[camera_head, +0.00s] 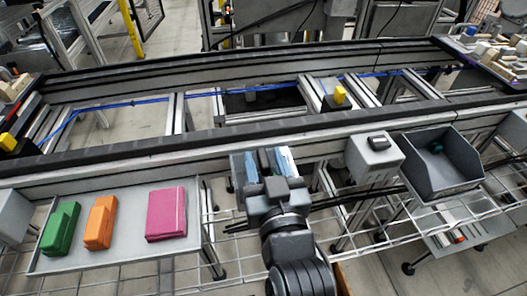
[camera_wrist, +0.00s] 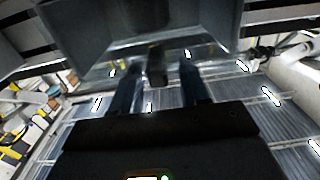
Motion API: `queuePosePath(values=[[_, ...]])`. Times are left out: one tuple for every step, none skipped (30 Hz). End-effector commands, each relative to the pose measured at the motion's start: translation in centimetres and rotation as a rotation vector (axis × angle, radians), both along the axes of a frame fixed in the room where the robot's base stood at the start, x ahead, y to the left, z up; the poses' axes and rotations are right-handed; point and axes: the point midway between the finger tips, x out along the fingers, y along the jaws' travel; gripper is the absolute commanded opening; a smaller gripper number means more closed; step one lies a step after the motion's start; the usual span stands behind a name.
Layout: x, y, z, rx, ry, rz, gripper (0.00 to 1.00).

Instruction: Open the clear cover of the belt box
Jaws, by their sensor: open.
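My gripper (camera_head: 266,155) is in the middle of the head view at the near edge of the conveyor frame, its two fingers apart. In the wrist view my gripper (camera_wrist: 160,75) has a short dark handle (camera_wrist: 155,66) between its open fingers; I cannot tell whether either finger touches it. The handle is at the lower edge of a grey box-like body (camera_wrist: 140,25), which I take to be the belt box. A clear, glossy strip shows around the handle, probably the cover; its outline is hard to make out. In the head view my gripper and arm hide most of this spot.
A tray (camera_head: 130,255) at left holds a green block (camera_head: 60,230), an orange block (camera_head: 100,222) and a pink block (camera_head: 166,214). At right are a grey box with a dark top handle (camera_head: 375,162) and an open grey bin (camera_head: 408,178). Wire mesh runs along the front.

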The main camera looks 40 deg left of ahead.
Motion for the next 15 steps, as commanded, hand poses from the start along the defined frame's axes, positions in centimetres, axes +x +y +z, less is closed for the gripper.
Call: queuePosePath(values=[[0.37,0.48,0.10,-0.001,-0.001,0.001,0.45],[0.54,0.67,0.08,-0.001,-0.001,0.001,0.45],[0.70,0.87,0.05,-0.001,0.000,0.001,0.45],[0.81,1.00,0.02,-0.001,0.001,0.001,0.45],[0.91,1.10,0.00,-0.001,0.001,0.000,0.45],[1.00,1.20,0.00,-0.001,0.001,0.000,0.45],[1.04,1.24,0.00,0.000,0.000,0.000,0.45],[1.08,1.26,0.00,0.000,0.000,0.000,0.45],[1.09,1.28,-0.01,0.000,0.000,0.000,0.45],[1.09,1.28,-0.02,0.000,0.000,0.000,0.45],[1.08,1.27,-0.03,0.000,0.000,0.000,0.45],[1.08,1.26,-0.03,0.001,0.001,0.000,0.45],[1.07,1.26,-0.03,0.000,0.000,0.000,0.45],[1.07,1.26,-0.03,0.000,0.000,0.000,0.45],[1.07,1.26,-0.03,0.000,0.000,0.000,0.42]])
